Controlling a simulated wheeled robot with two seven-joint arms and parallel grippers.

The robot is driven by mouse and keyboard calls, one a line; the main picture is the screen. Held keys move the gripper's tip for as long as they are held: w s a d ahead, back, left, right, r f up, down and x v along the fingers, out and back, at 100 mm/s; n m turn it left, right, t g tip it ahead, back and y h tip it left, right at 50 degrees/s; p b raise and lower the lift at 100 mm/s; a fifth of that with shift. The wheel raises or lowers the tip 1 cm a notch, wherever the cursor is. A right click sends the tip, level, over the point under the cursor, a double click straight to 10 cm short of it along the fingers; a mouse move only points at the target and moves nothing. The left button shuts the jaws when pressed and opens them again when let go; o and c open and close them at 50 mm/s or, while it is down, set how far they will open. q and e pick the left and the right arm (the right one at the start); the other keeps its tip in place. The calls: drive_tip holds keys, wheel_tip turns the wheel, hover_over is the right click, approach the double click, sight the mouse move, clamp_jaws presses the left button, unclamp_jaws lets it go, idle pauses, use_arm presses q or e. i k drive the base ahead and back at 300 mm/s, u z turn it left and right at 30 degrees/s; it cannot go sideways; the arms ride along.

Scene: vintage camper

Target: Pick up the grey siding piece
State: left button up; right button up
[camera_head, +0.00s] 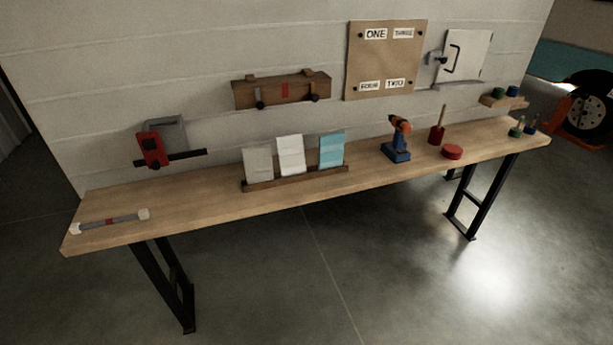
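Three flat siding pieces stand upright, leaning slightly back, in a brown wooden rack (300,178) near the middle of the workbench. The leftmost is the grey siding piece (257,163). A white siding piece (290,155) is in the middle and a light blue siding piece (332,149) is on the right. The lower edges of the pieces sit in the rack. Neither of my grippers shows in the head view.
The wooden workbench (210,200) runs along a pale panelled wall. A grey bar with white ends (110,220) lies at its left end. A blue and orange drill (398,140), a red-based tool (437,132) and a red disc (452,152) stand right. The bench front is clear.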

sight(258, 160)
drive_tip(key=z, duration=0.15)
drive_tip(key=k, duration=0.25)
drive_tip(key=z, duration=1.3)
drive_tip(key=i, duration=1.35)
drive_tip(key=u, duration=0.55)
